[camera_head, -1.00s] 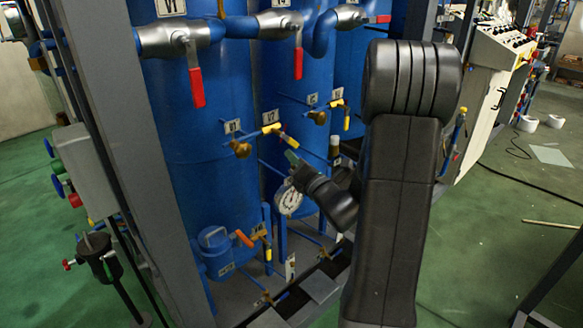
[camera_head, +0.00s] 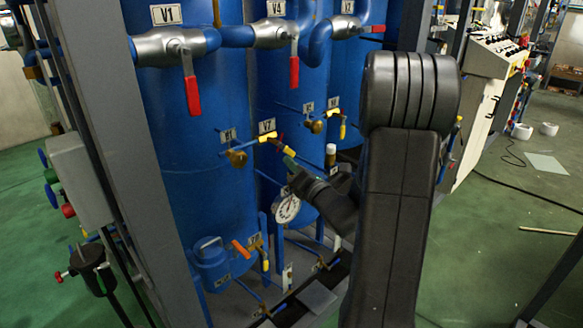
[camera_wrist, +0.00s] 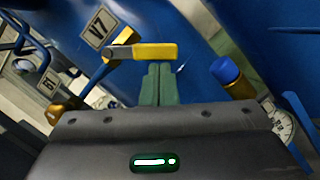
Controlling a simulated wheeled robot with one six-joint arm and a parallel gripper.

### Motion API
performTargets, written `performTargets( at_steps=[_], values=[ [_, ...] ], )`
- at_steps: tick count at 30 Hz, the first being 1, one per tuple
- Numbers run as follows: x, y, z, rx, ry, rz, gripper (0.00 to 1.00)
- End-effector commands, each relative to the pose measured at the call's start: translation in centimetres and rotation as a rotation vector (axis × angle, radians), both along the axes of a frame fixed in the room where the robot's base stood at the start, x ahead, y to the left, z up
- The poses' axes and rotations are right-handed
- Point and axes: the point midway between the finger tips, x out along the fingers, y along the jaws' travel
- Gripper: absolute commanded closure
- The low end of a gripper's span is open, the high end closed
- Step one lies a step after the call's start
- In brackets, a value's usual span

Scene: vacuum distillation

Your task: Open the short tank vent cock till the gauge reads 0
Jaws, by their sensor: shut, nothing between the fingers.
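The cock labelled V7 (camera_head: 268,138) is on thin blue piping in front of the blue tanks. Its yellow lever handle (camera_wrist: 150,51) lies almost level across the wrist view, just beyond my fingertips. My gripper (camera_head: 289,152) is shut and empty, with its green fingers (camera_wrist: 158,85) close together below the handle's middle. The fingertips seem to touch or nearly touch the handle; I cannot tell which. The round white gauge (camera_head: 287,209) is below my gripper in the head view. It shows partly at the right of the wrist view (camera_wrist: 283,125). Its needle is too small to read.
Valves with red levers, such as V1 (camera_head: 192,95), hang above. Another cock (camera_head: 236,158) stands just left of V7, and more small cocks are at right. A blue-capped fitting (camera_wrist: 226,72) is right of my fingers. A grey post (camera_head: 90,120) stands at left.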

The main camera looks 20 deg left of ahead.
Motion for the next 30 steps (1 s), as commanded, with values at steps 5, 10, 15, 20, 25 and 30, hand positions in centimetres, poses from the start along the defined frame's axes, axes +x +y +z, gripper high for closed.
performTargets(
  at_steps=[5, 10, 15, 20, 25, 30],
  values=[
    [0.2, -0.1, 0.0, -0.01, -0.029, -0.001, 1.0],
    [0.5, -0.2, 0.1, -0.028, -0.077, -0.002, 1.0],
    [1.0, -0.4, 0.2, -0.062, -0.161, -0.001, 1.0],
    [1.6, -0.7, 0.6, -0.109, -0.275, -0.002, 1.0],
    [2.1, -0.9, 1.2, -0.16, -0.396, -0.001, 1.0],
    [2.5, -1.0, 1.7, -0.199, -0.491, -0.001, 1.0]
  ],
)
